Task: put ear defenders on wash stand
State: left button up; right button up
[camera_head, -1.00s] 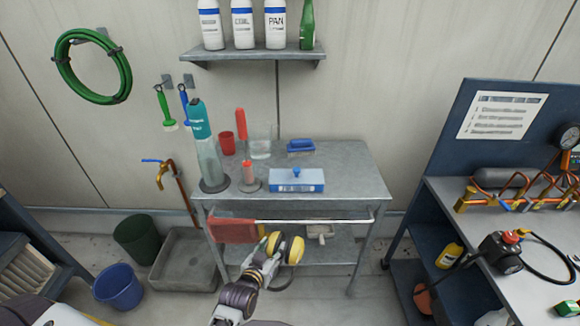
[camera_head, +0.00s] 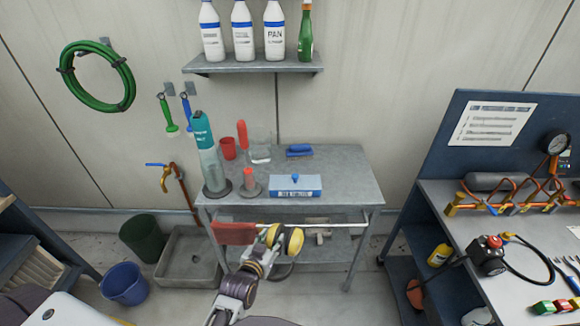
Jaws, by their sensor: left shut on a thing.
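The yellow ear defenders (camera_head: 295,241) are held by my left gripper (camera_head: 271,243), which is shut on them, in front of the wash stand (camera_head: 345,180). They are below the level of its top, near the front rail. The wash stand is a grey metal table with a lower shelf. My right gripper is not in view.
A red cloth (camera_head: 234,233) hangs on the stand's front rail (camera_head: 330,226). The top's right part is clear. A blue bucket (camera_head: 124,284) and a grey basin (camera_head: 186,258) stand at left. A blue workbench (camera_head: 450,210) stands at right.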

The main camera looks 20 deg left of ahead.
aim_at(274, 228)
pick_arm(q)
jog(key=shift+r+p, duration=1.5)
jog(key=shift+r, duration=0.4)
jog(key=w+d+r+m+h, duration=0.2)
jog(key=w+d+r+h, duration=0.1)
jog(key=w+d+r, duration=0.5)
jog(key=w+d+r+m+g+h, duration=0.1)
jog(key=w+d+r+m+h, duration=0.2)
jog(key=w+d+r, duration=0.6)
notch_tip(274, 228, up, 5)
jog(key=w, duration=0.3)
jog(key=shift+d, duration=0.25)
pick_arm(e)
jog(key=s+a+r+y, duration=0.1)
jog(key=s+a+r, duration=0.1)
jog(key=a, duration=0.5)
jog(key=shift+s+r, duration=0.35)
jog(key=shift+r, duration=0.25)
pick_arm(q)
jog(key=shift+r, duration=0.1)
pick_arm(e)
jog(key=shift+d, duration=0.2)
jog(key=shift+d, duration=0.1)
